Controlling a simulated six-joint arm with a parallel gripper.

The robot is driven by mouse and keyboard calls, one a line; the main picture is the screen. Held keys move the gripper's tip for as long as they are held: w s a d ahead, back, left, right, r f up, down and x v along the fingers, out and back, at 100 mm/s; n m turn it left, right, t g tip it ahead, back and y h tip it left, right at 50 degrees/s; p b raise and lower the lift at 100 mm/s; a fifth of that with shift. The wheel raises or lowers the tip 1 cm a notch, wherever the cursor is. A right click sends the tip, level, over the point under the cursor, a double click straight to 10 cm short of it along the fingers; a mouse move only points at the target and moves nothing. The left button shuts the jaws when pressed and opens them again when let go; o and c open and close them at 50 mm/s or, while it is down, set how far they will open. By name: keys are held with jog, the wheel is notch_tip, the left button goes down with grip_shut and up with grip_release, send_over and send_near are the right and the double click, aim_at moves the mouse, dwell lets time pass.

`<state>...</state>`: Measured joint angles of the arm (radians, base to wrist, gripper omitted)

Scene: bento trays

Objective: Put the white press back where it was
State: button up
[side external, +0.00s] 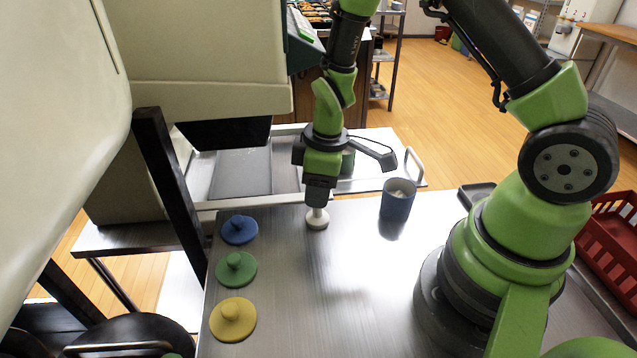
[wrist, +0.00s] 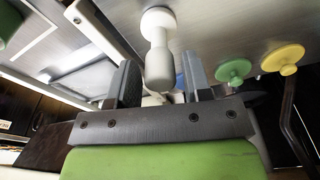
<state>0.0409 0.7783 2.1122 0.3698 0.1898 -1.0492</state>
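The white press (side external: 317,219), with a round base and a thicker handle, stands upright on the metal table (side external: 300,300), below my gripper (side external: 319,196). In the wrist view its base meets the metal surface, and the handle of the press (wrist: 158,68) lies between the two fingers of my gripper (wrist: 160,78). A gap shows between the handle and the right finger, so the fingers are around the press but not closed on it. In the side view the fingers hide the upper part of the press.
Blue (side external: 239,230), green (side external: 236,269) and yellow (side external: 233,319) knobbed discs line the table's left side. A blue mug (side external: 397,203) with pale contents stands right of the press. A red basket (side external: 612,240) is at far right. The front middle of the table is clear.

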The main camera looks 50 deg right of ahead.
jog(key=shift+o, duration=0.5)
jog(key=shift+r, duration=0.25)
notch_tip(320, 180, up, 12)
jog(key=s, duration=0.1)
notch_tip(320, 180, up, 8)
jog(key=m+t, duration=0.3)
jog(key=m, duration=0.2)
send_over(326, 218)
jog(key=s+a, duration=0.2)
jog(key=s, duration=0.3)
jog(key=s+a+r+m+t+y, duration=0.1)
jog(key=s+r+m+t, duration=0.2)
jog(key=s, duration=0.5)
jog(key=shift+s+a+r+m, duration=0.25)
jog(key=shift+r+m, duration=0.45)
jog(key=shift+m, duration=0.5)
